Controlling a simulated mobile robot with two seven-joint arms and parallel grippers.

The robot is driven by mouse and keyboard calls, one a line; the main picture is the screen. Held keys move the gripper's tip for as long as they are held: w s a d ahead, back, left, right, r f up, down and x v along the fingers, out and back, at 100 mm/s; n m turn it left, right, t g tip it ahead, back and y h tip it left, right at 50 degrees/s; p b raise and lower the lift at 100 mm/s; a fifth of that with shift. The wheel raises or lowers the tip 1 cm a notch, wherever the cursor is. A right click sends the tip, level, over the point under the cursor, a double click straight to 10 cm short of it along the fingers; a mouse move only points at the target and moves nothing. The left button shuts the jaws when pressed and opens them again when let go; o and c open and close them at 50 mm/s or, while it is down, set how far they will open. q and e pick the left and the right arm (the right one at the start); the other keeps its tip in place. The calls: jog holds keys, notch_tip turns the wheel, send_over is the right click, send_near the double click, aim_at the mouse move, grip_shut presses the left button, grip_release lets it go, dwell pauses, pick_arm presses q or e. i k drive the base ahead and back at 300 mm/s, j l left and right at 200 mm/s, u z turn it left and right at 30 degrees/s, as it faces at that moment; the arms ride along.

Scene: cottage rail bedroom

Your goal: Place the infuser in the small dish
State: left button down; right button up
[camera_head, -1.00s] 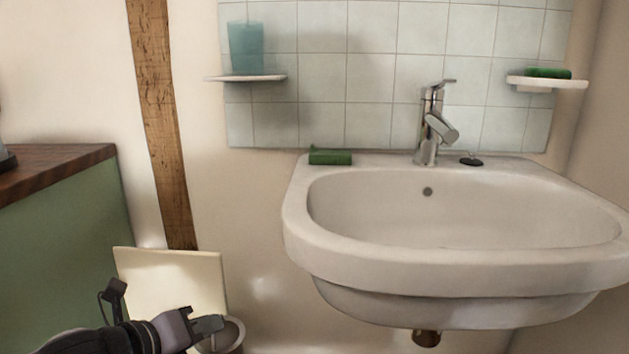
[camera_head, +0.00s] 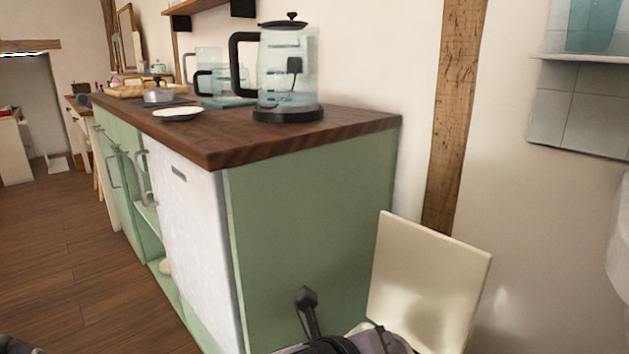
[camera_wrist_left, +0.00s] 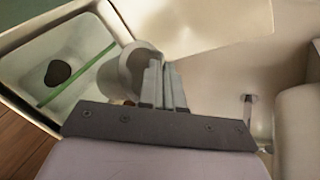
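A small shallow white dish (camera_head: 178,113) sits on the dark wooden counter, near its front edge. A small silver pot-like item (camera_head: 158,95) with a dark top stands just behind it; I cannot tell whether this is the infuser. No infuser can be made out with certainty. My left gripper (camera_head: 345,345) is low at the bottom edge of the head view, in front of the counter's end and well apart from the dish. In the left wrist view its fingers (camera_wrist_left: 163,84) are close together, with nothing visible between them. My right gripper is not in view.
A glass kettle (camera_head: 288,70) stands at the counter's near end, right of the dish. The wooden counter (camera_head: 260,138) tops a green cabinet (camera_head: 300,230). An upright cream panel (camera_head: 425,270) stands beside my left gripper. The wooden floor (camera_head: 70,250) is open at left.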

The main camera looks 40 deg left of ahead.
aim_at(180, 116)
jog(key=k+j, duration=0.15)
jog(key=j, duration=0.25)
jog(key=k+j+u, duration=0.15)
jog(key=j, duration=0.2)
jog(key=k+j, duration=0.15)
jog(key=j, duration=0.25)
jog(key=k+j+u, duration=0.1)
jog(key=j, duration=0.35)
jog(key=j+u, duration=0.1)
jog(key=j, duration=0.55)
jog(key=i+j, duration=0.15)
jog(key=j, duration=0.15)
jog(key=i+j+u, duration=0.15)
jog(key=j, duration=0.15)
